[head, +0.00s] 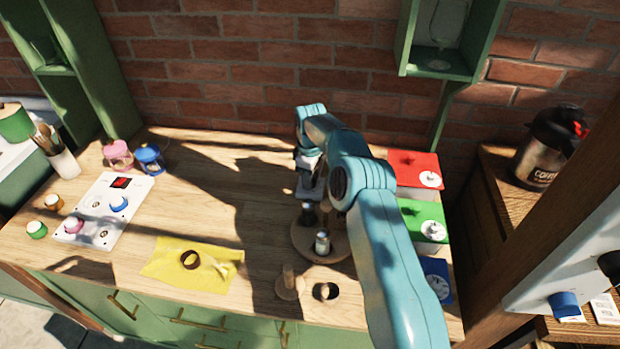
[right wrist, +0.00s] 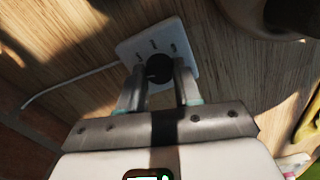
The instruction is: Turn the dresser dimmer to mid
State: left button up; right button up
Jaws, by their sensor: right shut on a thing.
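The dimmer is a white square plate (right wrist: 178,38) with a round black knob (right wrist: 159,68) and several dark marks along its far side, seen in the right wrist view. A white cable (right wrist: 70,84) runs from it to the left. My right gripper (right wrist: 160,82) has one finger on each side of the knob and is shut on it. In the head view my right gripper (head: 308,188) points down at the back middle of the dresser top, and the arm hides most of the dimmer. The knob's pointer cannot be made out. My left gripper is not in view.
A round wooden tray (head: 335,250) with small shakers stands just in front of my right gripper. Red (head: 412,165), green (head: 415,215) and blue (head: 437,272) boxes line the right side. A white knob panel (head: 92,222) and a yellow cloth (head: 215,258) lie left.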

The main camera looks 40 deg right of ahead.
jog(key=m, duration=0.3)
jog(key=shift+s+d+m, duration=0.1)
jog(key=shift+m, duration=0.3)
jog(key=m, duration=0.4)
jog(key=shift+b, duration=0.3)
jog(key=m, duration=0.4)
jog(key=shift+m, duration=2.3)
jog(key=o, duration=1)
jog(key=shift+o, duration=0.2)
jog(key=shift+r, duration=0.1)
